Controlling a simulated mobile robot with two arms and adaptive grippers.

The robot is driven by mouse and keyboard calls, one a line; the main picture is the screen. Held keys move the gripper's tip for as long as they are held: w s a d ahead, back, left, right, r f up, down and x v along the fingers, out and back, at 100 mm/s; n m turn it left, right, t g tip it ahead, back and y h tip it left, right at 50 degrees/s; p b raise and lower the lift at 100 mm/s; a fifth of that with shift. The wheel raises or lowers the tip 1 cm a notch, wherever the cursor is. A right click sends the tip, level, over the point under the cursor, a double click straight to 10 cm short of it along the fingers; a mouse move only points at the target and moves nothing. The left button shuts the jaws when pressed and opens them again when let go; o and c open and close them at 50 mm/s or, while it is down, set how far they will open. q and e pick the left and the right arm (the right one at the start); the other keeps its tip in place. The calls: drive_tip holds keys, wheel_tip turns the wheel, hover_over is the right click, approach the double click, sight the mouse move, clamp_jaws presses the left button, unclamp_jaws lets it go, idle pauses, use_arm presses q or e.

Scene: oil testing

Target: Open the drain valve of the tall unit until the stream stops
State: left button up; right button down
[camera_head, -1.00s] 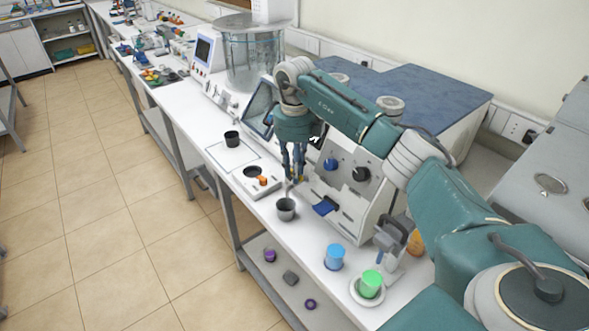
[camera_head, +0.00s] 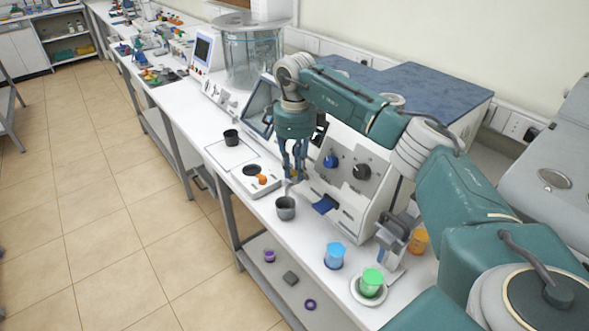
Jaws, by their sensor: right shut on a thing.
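The tall unit (camera_head: 349,204) is a white instrument with a blue knob (camera_head: 331,161) and a dark knob (camera_head: 361,172) on its front. My right gripper (camera_head: 294,178) points down at its left front side, shut on a small part there that looks like the drain valve; the fingers mostly hide it. A grey metal cup (camera_head: 285,208) stands on the bench just below the fingertips. A thin pale piece shows between fingers and cup, but I cannot tell whether liquid runs. My left gripper is not in view.
A blue beaker (camera_head: 334,256), a green beaker (camera_head: 372,281) on a white dish and an orange beaker (camera_head: 418,241) stand nearer on the bench. A dark cup (camera_head: 231,138) and a small white hotplate (camera_head: 248,186) are to the left. A glass bath (camera_head: 254,62) stands behind.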

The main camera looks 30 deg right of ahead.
drive_tip(key=n, duration=0.5)
drive_tip(key=shift+d+r+n+b, duration=0.1)
drive_tip(key=shift+d+n+b, duration=0.05)
drive_tip(key=shift+n+b, duration=0.15)
drive_tip(key=n, duration=0.5)
drive_tip(key=shift+d, duration=0.15)
drive_tip(key=shift+r+n, duration=0.1)
drive_tip(key=shift+n, duration=0.2)
drive_tip(key=c, duration=1.6)
unclamp_jaws()
drive_tip(key=shift+o, duration=0.3)
drive_tip(key=shift+s, duration=0.1)
wheel_tip(320, 180, up, 12)
